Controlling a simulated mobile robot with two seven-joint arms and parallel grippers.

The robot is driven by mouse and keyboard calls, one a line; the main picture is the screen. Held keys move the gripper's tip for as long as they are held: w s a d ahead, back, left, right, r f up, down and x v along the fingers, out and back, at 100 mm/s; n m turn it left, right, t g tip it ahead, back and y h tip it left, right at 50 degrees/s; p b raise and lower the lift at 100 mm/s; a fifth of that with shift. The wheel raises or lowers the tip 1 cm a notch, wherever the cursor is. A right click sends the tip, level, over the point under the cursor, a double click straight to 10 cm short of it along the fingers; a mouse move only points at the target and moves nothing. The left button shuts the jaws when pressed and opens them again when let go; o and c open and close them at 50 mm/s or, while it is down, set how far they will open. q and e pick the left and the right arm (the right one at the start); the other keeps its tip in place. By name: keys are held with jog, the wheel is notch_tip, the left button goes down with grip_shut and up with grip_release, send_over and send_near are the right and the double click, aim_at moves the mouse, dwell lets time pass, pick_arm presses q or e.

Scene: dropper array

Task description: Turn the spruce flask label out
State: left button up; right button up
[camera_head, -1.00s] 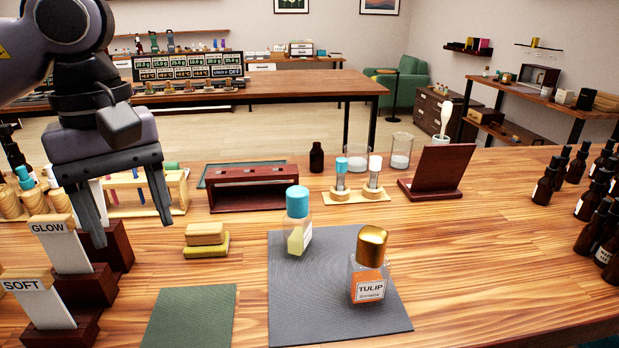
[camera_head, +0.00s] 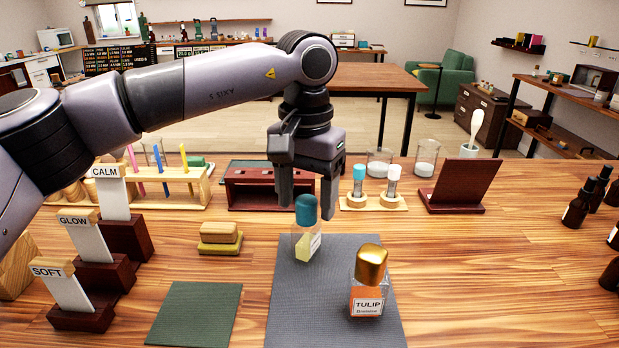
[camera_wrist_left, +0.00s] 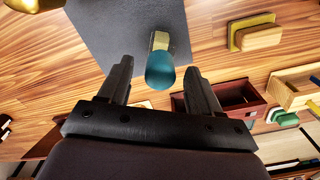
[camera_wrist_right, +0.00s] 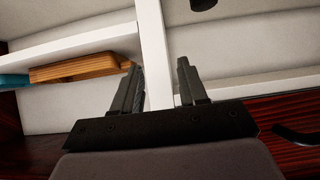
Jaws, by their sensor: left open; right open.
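A clear flask with a teal cap (camera_head: 306,211) and yellowish contents stands upright on the grey mat (camera_head: 290,310). Its white label (camera_head: 315,243) faces right and is too small to read; I take it for the spruce flask. A gold-capped flask (camera_head: 368,285), labelled TULIP toward the head camera, stands nearer on the mat. My left gripper (camera_head: 306,208) is open and points down over the teal cap. In the left wrist view the cap (camera_wrist_left: 160,72) lies in line with the gap between the fingers (camera_wrist_left: 159,66). My right gripper (camera_wrist_right: 158,65) is open and empty.
Stepped card stands marked CALM, GLOW and SOFT (camera_head: 75,299) are at the left. Dark bottles (camera_head: 578,205) stand at the right. A white shelf (camera_wrist_right: 80,48) fills the right wrist view.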

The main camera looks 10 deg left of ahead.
aim_at(307, 219)
pick_arm(q)
jog(key=shift+f, duration=2.35)
grip_shut()
jog(key=shift+r+m+p, duration=0.2)
jog(key=shift+m+p, duration=0.35)
jog(key=shift+m, duration=0.15)
jog(key=m+p, duration=0.1)
jog(key=m, duration=0.1)
jog(key=shift+m, duration=0.4)
jog(key=shift+f+m, duration=0.1)
jog(key=shift+m, duration=0.4)
